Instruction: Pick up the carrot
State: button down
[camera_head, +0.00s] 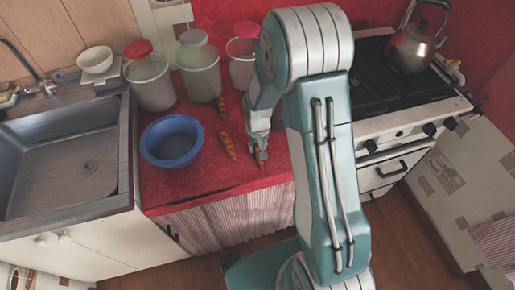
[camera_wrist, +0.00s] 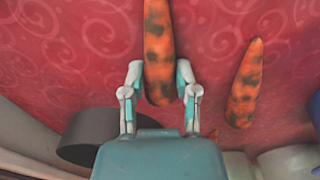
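An orange carrot with dark patches (camera_wrist: 158,45) lies on the red patterned counter. In the wrist view it reaches between my gripper's fingertips (camera_wrist: 160,82). The fingers stand on either side, close to it; firm contact is not clear. In the head view my gripper (camera_head: 261,154) points down at this carrot (camera_head: 261,158), which it partly hides. A second carrot (camera_head: 228,146) lies just left of my gripper, and shows at the right in the wrist view (camera_wrist: 243,85). A third carrot (camera_head: 222,108) lies farther back.
A blue bowl (camera_head: 172,140) stands left of the carrots. Lidded canisters (camera_head: 199,70) stand along the back. A sink (camera_head: 70,165) is at the left. A stove (camera_head: 395,85) with a kettle (camera_head: 413,47) is at the right. The red counter's front edge (camera_head: 225,198) is close to my gripper.

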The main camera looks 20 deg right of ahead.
aim_at(258, 147)
dwell(0.3)
jog(key=shift+r, duration=0.45)
notch_tip(258, 147, up, 3)
jog(key=shift+f, duration=0.2)
jog(key=s+d+r, duration=0.3)
jog(key=s+r, duration=0.6)
jog(key=s, duration=0.4)
jog(key=shift+s+d+r, duration=0.25)
jog(key=shift+s+d, duration=0.05)
